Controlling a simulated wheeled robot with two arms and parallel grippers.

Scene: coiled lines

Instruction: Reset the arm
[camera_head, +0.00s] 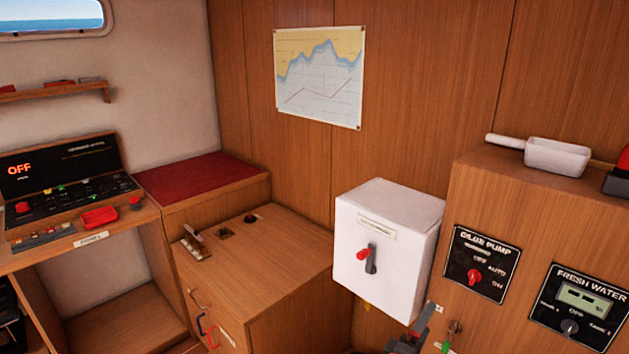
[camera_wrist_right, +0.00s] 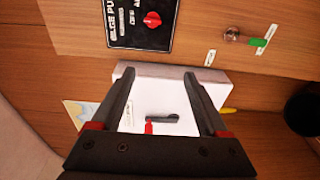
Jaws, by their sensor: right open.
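My right gripper (camera_head: 424,320) shows only in part at the bottom edge of the head view, just below and right of the white switch box (camera_head: 389,232). In the right wrist view my right gripper (camera_wrist_right: 159,76) is open, and nothing is held between its dark fingers. The white box (camera_wrist_right: 152,92) lies beyond the fingers there, with its red-tipped lever (camera_wrist_right: 160,119) showing between them. In the head view this lever (camera_head: 368,256) is on the box's front face. My left gripper is not in view.
Right of the box stands a wooden cabinet with the bilge pump panel (camera_head: 481,264) and fresh water panel (camera_head: 578,308). A white scoop (camera_head: 556,158) lies on top. A wooden locker (camera_head: 250,262) and a control console (camera_head: 68,185) reading OFF are at left.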

